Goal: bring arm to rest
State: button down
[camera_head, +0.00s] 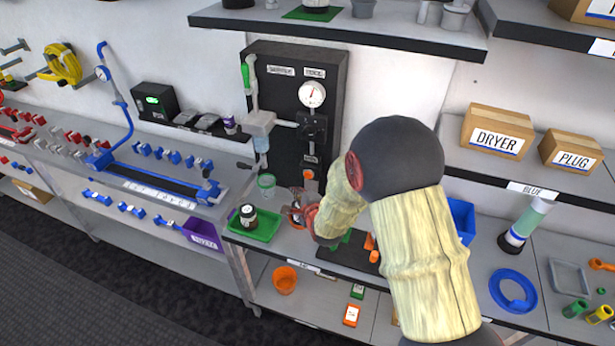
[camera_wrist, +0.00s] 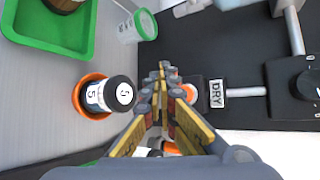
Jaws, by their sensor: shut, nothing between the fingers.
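My gripper (camera_wrist: 163,75) is shut and empty, its two fingers together in the wrist view. In the head view my gripper (camera_head: 297,208) is partly hidden by my arm and hangs over the bench (camera_head: 236,238) in front of the black panel (camera_head: 284,140). In the wrist view, a dark-capped bottle marked 5 (camera_wrist: 108,95) stands in an orange ring (camera_wrist: 77,99) to the left of the fingers. They appear apart from it.
A green tray (camera_head: 268,233) holds a dark jar (camera_head: 248,215), left of my gripper. A clear cup (camera_head: 266,184) stands by the panel, under its fittings. An upper shelf (camera_head: 340,33) overhangs the bench. Boxes labelled DRYER (camera_head: 497,131) and PLUG (camera_head: 571,151) sit right.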

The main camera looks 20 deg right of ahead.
jog(key=s+d+r+n+g+h+b, duration=0.15)
jog(key=s+r+n+g, duration=0.25)
jog(key=s+r+n, duration=0.9)
jog(key=s+r+n+g+b, duration=0.1)
jog(key=s+r+n, duration=0.2)
jog(key=s, duration=1)
jog(key=s+r+n+g+b, duration=0.1)
jog(key=s+n, duration=0.4)
jog(key=s, duration=0.8)
notch_tip(320, 180, up, 2)
jog(key=shift+r+g, duration=0.1)
jog(key=shift+g, duration=0.6)
jog(key=shift+y, duration=0.25)
